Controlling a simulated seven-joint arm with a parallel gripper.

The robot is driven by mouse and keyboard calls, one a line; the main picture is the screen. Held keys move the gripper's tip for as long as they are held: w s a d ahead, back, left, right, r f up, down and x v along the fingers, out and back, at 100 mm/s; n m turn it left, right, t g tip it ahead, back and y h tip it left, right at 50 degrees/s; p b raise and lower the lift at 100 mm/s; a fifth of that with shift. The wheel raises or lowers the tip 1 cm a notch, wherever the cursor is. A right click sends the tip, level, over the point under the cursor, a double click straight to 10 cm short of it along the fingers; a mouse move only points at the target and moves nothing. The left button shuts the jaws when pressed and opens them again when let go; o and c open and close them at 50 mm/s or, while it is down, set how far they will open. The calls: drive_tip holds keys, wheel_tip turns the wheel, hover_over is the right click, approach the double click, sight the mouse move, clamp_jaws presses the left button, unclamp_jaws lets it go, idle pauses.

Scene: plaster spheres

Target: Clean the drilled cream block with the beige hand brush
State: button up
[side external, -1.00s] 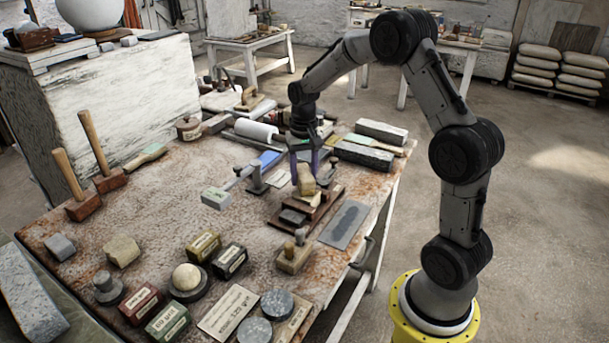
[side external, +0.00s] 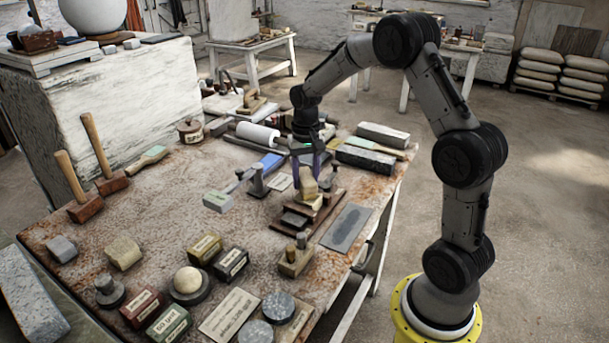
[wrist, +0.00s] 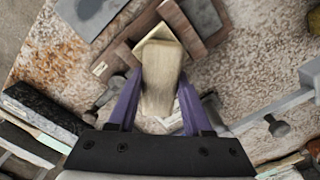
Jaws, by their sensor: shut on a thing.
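My gripper (wrist: 157,108) has its purple fingers shut on the beige hand brush (wrist: 158,80), which points away from the wrist. In the side view my gripper (side external: 308,170) is low over the wooden holder (side external: 327,209), with the brush (side external: 310,188) between its fingers. A pale cream face (wrist: 160,33) shows at the brush's far end, inside the brown wooden frame (wrist: 128,55). I take it for the drilled cream block, but the brush covers part of it and no holes can be made out. I cannot tell whether brush and block touch.
Metal clamps (side external: 257,184), a white roller (side external: 256,134) and dark stone bars (side external: 365,158) crowd close by. The table's left middle is fairly clear.

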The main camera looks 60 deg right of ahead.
drive_tip(key=shift+s+a, duration=0.9)
drive_tip(key=shift+w+d, duration=0.1)
drive_tip(key=shift+w+d, duration=1.45)
drive_tip(key=shift+w, duration=0.05)
drive_tip(key=shift+s+a, duration=0.1)
drive_tip(key=shift+s+a, duration=1.45)
drive_tip(key=shift+s, duration=0.05)
drive_tip(key=shift+w+d+r, duration=0.7)
drive_tip(key=shift+w+d, duration=0.1)
